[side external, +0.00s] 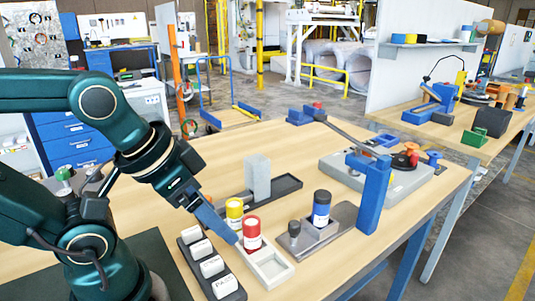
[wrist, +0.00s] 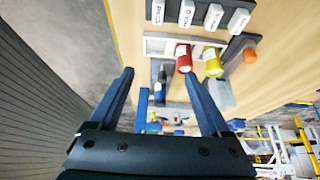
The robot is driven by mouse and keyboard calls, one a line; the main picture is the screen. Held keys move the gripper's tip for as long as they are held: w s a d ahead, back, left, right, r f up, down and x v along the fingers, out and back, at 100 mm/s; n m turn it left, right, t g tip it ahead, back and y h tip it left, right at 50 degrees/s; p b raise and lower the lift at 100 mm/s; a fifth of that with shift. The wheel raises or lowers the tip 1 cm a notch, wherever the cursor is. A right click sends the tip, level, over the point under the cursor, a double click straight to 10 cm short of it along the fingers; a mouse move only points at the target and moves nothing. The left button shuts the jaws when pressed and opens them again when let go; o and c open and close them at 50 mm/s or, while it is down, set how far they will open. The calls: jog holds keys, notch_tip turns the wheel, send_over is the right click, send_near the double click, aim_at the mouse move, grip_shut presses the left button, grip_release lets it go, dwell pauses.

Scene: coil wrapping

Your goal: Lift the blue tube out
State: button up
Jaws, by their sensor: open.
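The blue tube (side external: 321,208), with a dark cap and a pale band, stands upright in a grey holder (side external: 318,233) in the side view. In the wrist view the blue tube (wrist: 161,88) shows small between my fingers, farther off. My gripper (side external: 236,241) is open and empty. In the side view its blue finger points down left of the red tube (side external: 252,238), apart from the blue tube. The wrist view shows both fingers of my gripper (wrist: 158,72) spread wide. The lower end of the blue tube is hidden in the holder.
The red tube and a yellow tube (side external: 234,212) stand at a white compartment tray (side external: 285,274). A dark rack (side external: 190,262) with several white labelled blocks lies in front. A blue post with a lever (side external: 373,195) rises right of the blue tube. A translucent block (side external: 257,176) stands behind.

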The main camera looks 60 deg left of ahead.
jog(key=w+r+n+t, duration=0.1)
jog(key=w+r+t, duration=0.1)
jog(key=w+r, duration=0.4)
jog(key=n+g, duration=0.1)
send_over(319, 197)
jog(key=s, duration=0.2)
notch_tip(319, 197, down, 5)
jog(key=shift+g+y, duration=0.5)
jog(key=shift+g, duration=0.3)
jog(key=x, duration=0.2)
jog(key=s+x, duration=0.1)
jog(key=x, duration=0.4)
jog(key=shift+s+d+f, duration=0.15)
jog(key=shift+d+f, duration=0.2)
jog(key=shift+f, duration=0.8)
jog(key=shift+x, duration=2.15)
grip_shut()
